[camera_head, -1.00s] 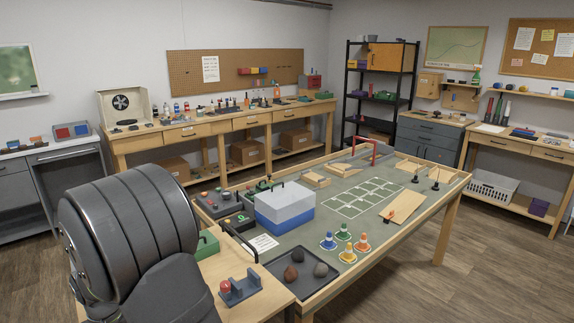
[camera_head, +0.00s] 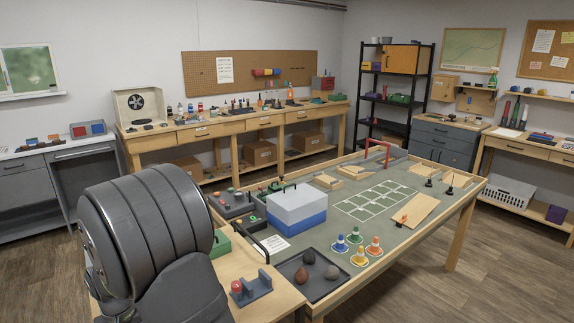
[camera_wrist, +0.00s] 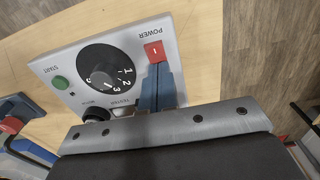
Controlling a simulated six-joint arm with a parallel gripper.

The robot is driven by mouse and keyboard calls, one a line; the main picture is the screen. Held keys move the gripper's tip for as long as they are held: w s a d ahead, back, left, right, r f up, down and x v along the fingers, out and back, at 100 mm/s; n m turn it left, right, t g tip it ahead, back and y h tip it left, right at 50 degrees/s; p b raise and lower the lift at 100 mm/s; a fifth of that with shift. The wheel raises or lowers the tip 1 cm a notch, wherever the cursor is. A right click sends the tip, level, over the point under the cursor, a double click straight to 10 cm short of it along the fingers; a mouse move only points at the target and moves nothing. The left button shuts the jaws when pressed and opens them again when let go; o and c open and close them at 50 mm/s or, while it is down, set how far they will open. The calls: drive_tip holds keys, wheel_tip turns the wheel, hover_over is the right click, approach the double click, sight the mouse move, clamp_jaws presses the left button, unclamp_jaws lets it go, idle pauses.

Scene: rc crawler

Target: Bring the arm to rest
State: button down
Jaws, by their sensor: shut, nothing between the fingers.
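My arm's large grey link (camera_head: 150,230) fills the lower left of the head view and hides my gripper there. In the wrist view my gripper (camera_wrist: 163,70) is shut and empty, its blue-grey fingers over a light grey control panel (camera_wrist: 128,45). The fingertips are close beside the red power switch (camera_wrist: 154,52); I cannot tell whether they touch it.
A blue-grey stand with a red knob (camera_head: 237,287) is on the wooden side table (camera_head: 275,303). Beyond is the work table (camera_head: 335,265) with a blue-and-white box (camera_head: 297,208), a dark tray with rocks (camera_head: 330,290) and several cones (camera_head: 358,258). The floor at right (camera_head: 500,270) is clear.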

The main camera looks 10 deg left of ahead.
drive_tip(key=s+d+r, duration=0.1)
drive_tip(key=r, duration=0.9)
drive_tip(key=s+d+r+t+y, duration=0.1)
drive_tip(key=s+d+r, duration=0.1)
drive_tip(key=r, duration=0.8)
drive_tip(key=shift+r, duration=0.4)
